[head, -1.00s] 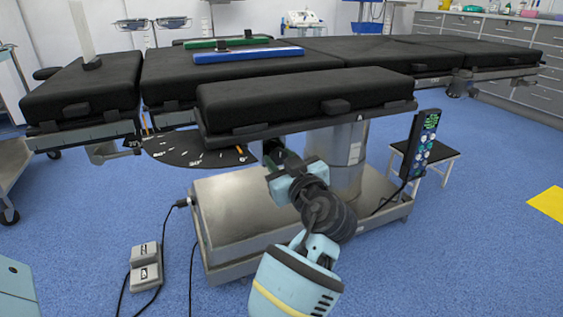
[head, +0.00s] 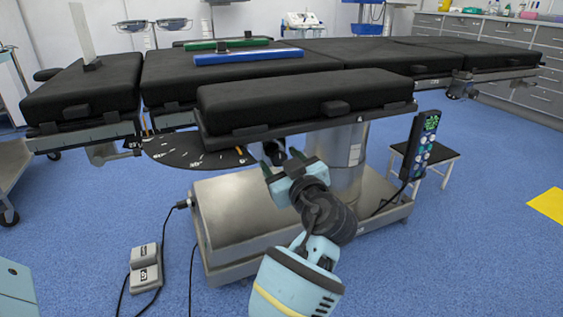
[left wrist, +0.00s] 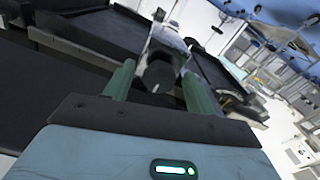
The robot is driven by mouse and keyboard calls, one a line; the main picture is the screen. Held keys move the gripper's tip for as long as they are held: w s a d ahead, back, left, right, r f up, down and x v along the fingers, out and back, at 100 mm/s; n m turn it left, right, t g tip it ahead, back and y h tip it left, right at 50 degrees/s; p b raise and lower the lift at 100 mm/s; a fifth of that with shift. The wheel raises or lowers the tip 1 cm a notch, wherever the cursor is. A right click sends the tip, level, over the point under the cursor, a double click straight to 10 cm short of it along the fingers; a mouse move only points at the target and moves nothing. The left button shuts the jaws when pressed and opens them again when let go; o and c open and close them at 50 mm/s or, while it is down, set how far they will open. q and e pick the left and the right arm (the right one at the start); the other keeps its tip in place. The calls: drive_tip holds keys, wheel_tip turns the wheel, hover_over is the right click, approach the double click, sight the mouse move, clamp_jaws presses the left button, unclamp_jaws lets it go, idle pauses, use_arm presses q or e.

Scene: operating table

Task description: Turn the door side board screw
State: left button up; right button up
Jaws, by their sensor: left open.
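The door side board (head: 300,97) is the black padded board along the near side of the operating table (head: 400,56). Its screw (head: 275,149) shows as a dark round knob under the board, and it also shows in the left wrist view (left wrist: 157,74). My left gripper (head: 282,159) is below the board, with its green fingers spread and pointing up at the knob. In the left wrist view, the knob end appears between the two fingers. I cannot tell whether either finger touches it. My right gripper is not in view.
A dark graduated plate (head: 190,152) sticks out left of the screw. The metal table base (head: 235,210) is below, with a foot pedal (head: 146,263) on the floor. A hand control (head: 421,145) hangs at the right.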

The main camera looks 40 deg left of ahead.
use_arm(q)
drive_tip(key=shift+s+d, duration=0.15)
drive_tip(key=shift+d, duration=0.25)
drive_tip(key=p+v, duration=0.2)
drive_tip(key=v, duration=0.5)
